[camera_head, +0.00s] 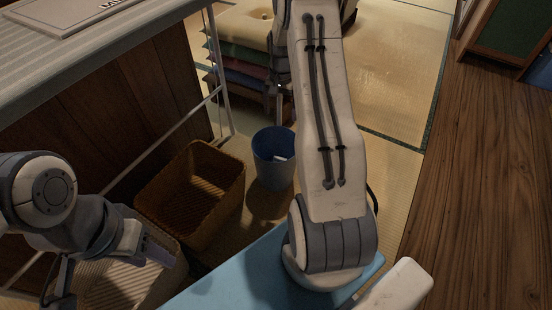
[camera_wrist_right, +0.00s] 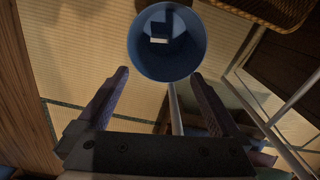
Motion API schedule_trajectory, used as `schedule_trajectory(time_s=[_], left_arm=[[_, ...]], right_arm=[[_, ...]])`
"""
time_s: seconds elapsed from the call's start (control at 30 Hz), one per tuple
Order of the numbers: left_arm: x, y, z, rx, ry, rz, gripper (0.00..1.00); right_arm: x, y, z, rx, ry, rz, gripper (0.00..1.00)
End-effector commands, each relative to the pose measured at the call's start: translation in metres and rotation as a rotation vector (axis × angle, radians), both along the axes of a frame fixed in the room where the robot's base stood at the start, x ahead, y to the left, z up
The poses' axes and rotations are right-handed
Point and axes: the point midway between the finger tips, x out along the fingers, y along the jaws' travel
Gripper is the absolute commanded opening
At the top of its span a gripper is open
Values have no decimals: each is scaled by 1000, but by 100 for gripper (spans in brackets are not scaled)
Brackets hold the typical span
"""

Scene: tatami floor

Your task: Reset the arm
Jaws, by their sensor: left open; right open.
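My right arm rises through the middle of the head view, and its gripper is mostly hidden behind the arm there. In the right wrist view my right gripper (camera_wrist_right: 161,76) is open and empty, its two dark fingers apart. A blue bin (camera_wrist_right: 194,66) lies beyond the fingertips, with a small pale item inside; the bin also shows in the head view (camera_head: 272,172), left of the arm. My left gripper (camera_head: 112,272) is at the lower left of the head view, open, over a pale basket (camera_head: 120,292). Nothing is seen between its fingers.
A brown woven basket (camera_head: 190,200) stands between the pale basket and the blue bin. Stacked cushions (camera_head: 235,45) lie at the back. A counter (camera_head: 90,40) with wooden sides and a metal frame is at left. The wooden floor (camera_head: 480,180) at right is clear.

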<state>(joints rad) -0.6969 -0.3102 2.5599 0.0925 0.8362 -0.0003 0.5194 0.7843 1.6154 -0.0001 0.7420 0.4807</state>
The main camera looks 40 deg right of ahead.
Motion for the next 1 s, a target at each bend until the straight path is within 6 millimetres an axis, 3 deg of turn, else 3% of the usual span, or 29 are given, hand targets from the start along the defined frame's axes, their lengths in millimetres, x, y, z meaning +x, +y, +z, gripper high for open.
schedule_trajectory(time_s=[0.33, 0.43, 0.57, 0.7, 0.8, 1.0], left_arm=[[0, 0, -1, 0, 0, 0, 50], [0, 0, -1, 1, 1, 0, 50], [0, 0, -1, 1, 1, 0, 50], [0, 0, -1, 0, 0, 0, 50], [0, 0, -1, 0, 0, 0, 50], [0, 0, -1, 0, 0, 0, 50]], right_arm=[[0, 1, 0, -1, -1, 3, 100], [0, 14, 8, -6, -11, 48, 100], [-7, 65, 36, -25, -46, 218, 100], [-36, 137, 67, -56, -101, 483, 100], [-62, 175, 80, -74, -134, 640, 100], [-116, 225, 93, -105, -192, 895, 100]])
